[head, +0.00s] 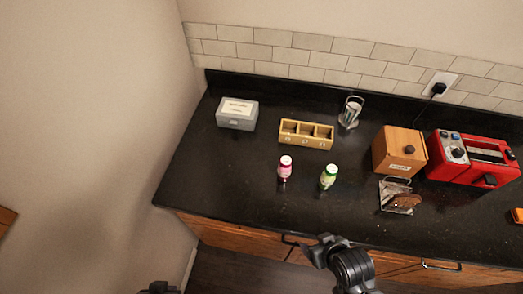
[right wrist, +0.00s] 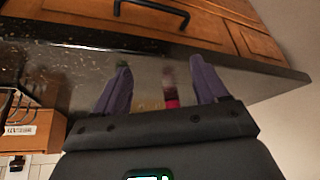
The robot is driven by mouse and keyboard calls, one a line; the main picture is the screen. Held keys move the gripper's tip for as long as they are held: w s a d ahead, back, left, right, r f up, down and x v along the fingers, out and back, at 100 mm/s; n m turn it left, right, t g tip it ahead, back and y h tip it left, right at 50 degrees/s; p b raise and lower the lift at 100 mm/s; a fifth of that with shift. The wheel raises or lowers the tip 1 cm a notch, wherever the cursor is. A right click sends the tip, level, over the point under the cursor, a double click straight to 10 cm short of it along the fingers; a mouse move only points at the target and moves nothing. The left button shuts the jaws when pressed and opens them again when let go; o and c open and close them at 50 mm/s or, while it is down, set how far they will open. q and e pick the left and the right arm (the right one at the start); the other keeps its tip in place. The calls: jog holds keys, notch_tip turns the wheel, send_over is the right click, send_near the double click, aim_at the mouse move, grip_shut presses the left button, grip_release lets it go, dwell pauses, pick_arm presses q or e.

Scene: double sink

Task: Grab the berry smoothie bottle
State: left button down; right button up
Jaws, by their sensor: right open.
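The pink bottle with a white cap (head: 285,168), which looks like the berry smoothie, stands upright on the black counter. A green bottle (head: 328,177) stands to its right. My right gripper (head: 325,246) is at the counter's front edge, in front of both bottles and apart from them. In the right wrist view its two fingers (right wrist: 160,88) are spread and empty.
Behind the bottles are a wooden compartment box (head: 306,146), a grey box (head: 237,126) and a metal holder (head: 350,112). To the right are a wooden box (head: 399,153), a rack (head: 399,205) and a red toaster (head: 470,177). The counter left of the pink bottle is clear.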

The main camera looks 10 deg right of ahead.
jog(key=w+a+r+m+t+p, duration=0.1)
jog(key=w+a+r+t+p, duration=0.2)
jog(key=w+r+p, duration=0.4)
jog(key=m+t+h+b, duration=0.2)
jog(key=t, duration=0.3)
send_near(287, 167)
jog(key=w, duration=0.1)
jog(key=x, duration=0.5)
jog(key=shift+f, duration=0.2)
jog(key=shift+p+x, duration=0.45)
jog(key=shift+x, duration=2.1)
jog(key=shift+w+f, duration=0.1)
jog(key=shift+w, duration=0.3)
pick_arm(q)
notch_tip(287, 167, up, 9)
jog(key=shift+a+f, duration=0.2)
pick_arm(e)
jog(key=shift+c, duration=0.3)
jog(key=c, duration=0.9)
pick_arm(q)
jog(key=shift+a, duration=0.1)
pick_arm(e)
jog(key=shift+c, duration=1.2)
